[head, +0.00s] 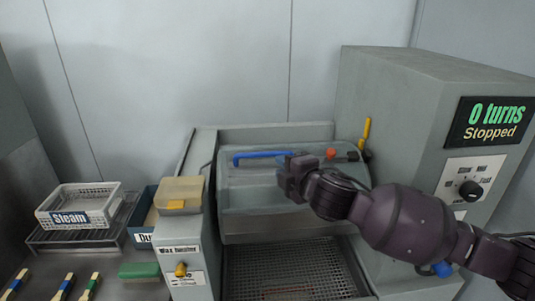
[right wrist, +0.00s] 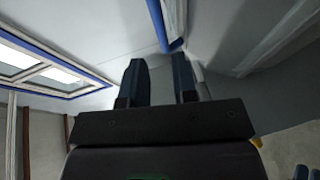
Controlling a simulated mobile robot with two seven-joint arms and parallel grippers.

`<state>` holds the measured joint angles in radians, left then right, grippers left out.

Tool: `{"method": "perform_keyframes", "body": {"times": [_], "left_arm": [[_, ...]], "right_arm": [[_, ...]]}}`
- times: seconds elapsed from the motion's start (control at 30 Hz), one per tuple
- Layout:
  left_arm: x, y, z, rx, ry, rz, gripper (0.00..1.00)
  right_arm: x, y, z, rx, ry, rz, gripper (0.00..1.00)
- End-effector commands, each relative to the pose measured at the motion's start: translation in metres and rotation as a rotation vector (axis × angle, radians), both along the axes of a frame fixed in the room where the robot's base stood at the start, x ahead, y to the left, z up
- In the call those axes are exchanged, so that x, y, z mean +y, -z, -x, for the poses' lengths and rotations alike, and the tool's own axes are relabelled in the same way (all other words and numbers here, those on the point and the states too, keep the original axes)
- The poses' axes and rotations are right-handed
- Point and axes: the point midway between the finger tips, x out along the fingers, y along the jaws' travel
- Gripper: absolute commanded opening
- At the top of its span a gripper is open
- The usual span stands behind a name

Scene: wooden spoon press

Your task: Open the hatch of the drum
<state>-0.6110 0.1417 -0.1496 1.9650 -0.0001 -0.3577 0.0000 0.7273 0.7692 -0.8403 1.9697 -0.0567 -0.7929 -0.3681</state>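The drum (head: 265,197) is a grey, rounded housing in the middle of the head view, with a long blue handle (head: 258,155) across its upper front. An orange-red knob (head: 331,153) sits to the right of the handle. My right gripper (head: 287,178) is in front of the drum, near the right end of the blue handle, and hides part of the front. In the right wrist view its two fingers (right wrist: 159,75) are apart with nothing between them. A blue bar, which looks like the handle (right wrist: 166,25), shows just beyond the fingertips. My left gripper is not in view.
A grey cabinet (head: 400,120) with a display reading "0 turns Stopped" (head: 492,122) stands at the right. A perforated tray (head: 285,270) lies below the drum.

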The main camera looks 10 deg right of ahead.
Motion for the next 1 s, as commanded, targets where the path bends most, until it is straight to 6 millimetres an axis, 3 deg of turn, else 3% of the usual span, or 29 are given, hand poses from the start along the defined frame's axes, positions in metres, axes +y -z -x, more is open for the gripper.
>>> {"method": "perform_keyframes", "body": {"times": [0.6,1.0], "left_arm": [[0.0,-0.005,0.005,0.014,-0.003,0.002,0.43],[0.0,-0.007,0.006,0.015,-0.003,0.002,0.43]], "right_arm": [[0.032,0.013,-0.074,0.001,0.0,-0.002,0.27],[0.04,0.018,-0.094,0.001,-0.001,-0.002,0.27]]}}
